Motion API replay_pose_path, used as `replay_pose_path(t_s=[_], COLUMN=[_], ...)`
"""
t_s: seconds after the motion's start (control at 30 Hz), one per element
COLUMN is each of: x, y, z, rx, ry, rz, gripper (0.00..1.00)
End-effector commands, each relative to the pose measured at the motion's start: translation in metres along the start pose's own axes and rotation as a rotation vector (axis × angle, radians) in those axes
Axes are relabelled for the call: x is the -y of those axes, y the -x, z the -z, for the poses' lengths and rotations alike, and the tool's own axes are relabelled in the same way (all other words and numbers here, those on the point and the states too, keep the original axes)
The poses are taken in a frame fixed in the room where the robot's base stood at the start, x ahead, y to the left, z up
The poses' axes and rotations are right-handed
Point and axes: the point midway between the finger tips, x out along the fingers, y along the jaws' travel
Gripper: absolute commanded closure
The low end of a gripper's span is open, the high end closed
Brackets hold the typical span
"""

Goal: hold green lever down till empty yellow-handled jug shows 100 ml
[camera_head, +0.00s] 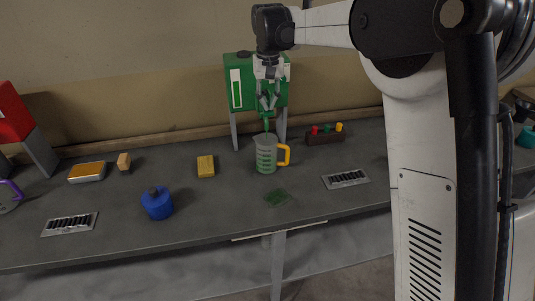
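The jug (265,157) is clear with green markings and a yellow handle (284,155) on its right. It stands upright on the grey bench below the front of the green dispenser (238,88). The level inside the jug is too small to read. My gripper (267,110) points down in front of the dispenser, above the jug. A small green piece, maybe the lever or spout (266,125), shows just under the fingertips. Whether the fingers touch it, and how far apart they are, I cannot make out.
A blue container (157,203), yellow sponge (205,166), wooden block (124,162) and orange-topped tray (87,172) lie left. A dark rack with coloured pieces (325,134) stands right. Metal grates (345,179) and a green patch (276,198) lie near the front. A red dispenser (14,115) stands far left.

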Motion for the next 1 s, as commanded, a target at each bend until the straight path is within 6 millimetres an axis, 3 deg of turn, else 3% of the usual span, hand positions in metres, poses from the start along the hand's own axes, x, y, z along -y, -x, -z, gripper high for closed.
replay_pose_path(t_s=[0.5,1.0], x=[0.000,0.000], y=[0.055,0.058], z=[0.000,0.000], rx=[0.000,-0.001], ry=[0.000,0.000], rz=[0.000,0.000], gripper=[1.00,1.00])
